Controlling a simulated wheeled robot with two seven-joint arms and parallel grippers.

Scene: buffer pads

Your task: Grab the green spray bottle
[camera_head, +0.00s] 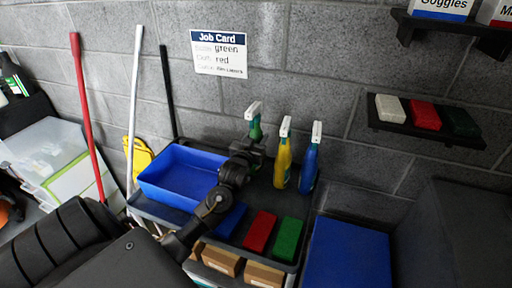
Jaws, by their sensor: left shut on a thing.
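The green spray bottle (255,129) stands at the back of the dark cart top, with a white trigger head. My left gripper (253,149) is at the bottle's body, just below its head, and is shut on it. The gripper and my arm hide most of the bottle's lower part, so I cannot tell whether its base touches the cart. A yellow spray bottle (283,162) and a blue spray bottle (309,167) stand upright to its right, apart from the gripper. My right gripper is not in view.
A blue bin (168,182) sits left of my arm. A red pad (260,232) and a green pad (288,240) lie at the cart's front. A job card (218,53) hangs on the wall. A shelf (392,136) with pads juts out at right. Poles lean at left.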

